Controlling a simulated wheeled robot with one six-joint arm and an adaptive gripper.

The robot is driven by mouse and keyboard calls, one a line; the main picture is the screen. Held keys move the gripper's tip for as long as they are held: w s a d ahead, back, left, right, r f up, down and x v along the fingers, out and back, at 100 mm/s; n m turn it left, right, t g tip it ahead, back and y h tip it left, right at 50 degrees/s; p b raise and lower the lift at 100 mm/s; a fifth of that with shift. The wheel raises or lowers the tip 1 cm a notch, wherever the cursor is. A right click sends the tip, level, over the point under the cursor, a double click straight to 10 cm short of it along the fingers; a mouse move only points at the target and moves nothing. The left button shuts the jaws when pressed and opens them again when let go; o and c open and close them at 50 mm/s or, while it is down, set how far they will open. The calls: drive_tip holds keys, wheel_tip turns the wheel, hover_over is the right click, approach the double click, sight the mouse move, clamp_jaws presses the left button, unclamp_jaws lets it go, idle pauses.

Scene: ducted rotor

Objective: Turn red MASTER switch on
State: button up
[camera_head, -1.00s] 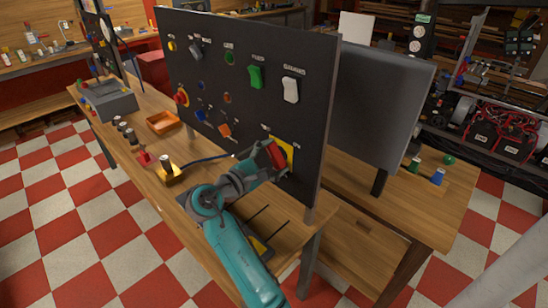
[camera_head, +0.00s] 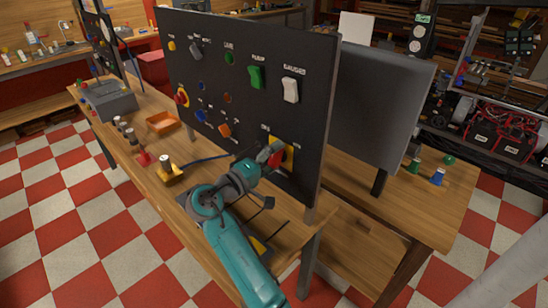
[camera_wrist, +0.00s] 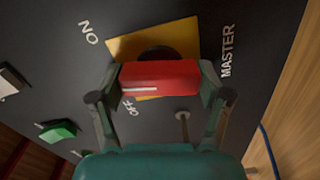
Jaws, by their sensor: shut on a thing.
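The red MASTER switch handle (camera_wrist: 158,78) sits in front of a yellow plate (camera_wrist: 185,38) on the black panel. In the wrist view it lies level between my two fingers, and a white line marks its left part. My gripper (camera_wrist: 158,82) is shut on this handle, one finger at each end. The OFF label is just below the handle's left end; the ON label is at upper left. In the head view my gripper (camera_head: 270,155) is at the panel's lower right and partly hides the red handle (camera_head: 276,159) and the yellow plate (camera_head: 289,156).
The black panel (camera_head: 205,65) also carries a green PUMP switch (camera_head: 256,77), a white GAUGES switch (camera_head: 291,89) and several small knobs. A blue cable runs near my wrist.

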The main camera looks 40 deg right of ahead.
drive_tip(key=m, duration=0.6)
drive_tip(key=shift+f, duration=0.1)
drive_tip(key=shift+m, duration=0.4)
drive_tip(key=o, duration=1.1)
drive_tip(key=a, duration=1.2)
drive_tip(key=shift+s, duration=0.2)
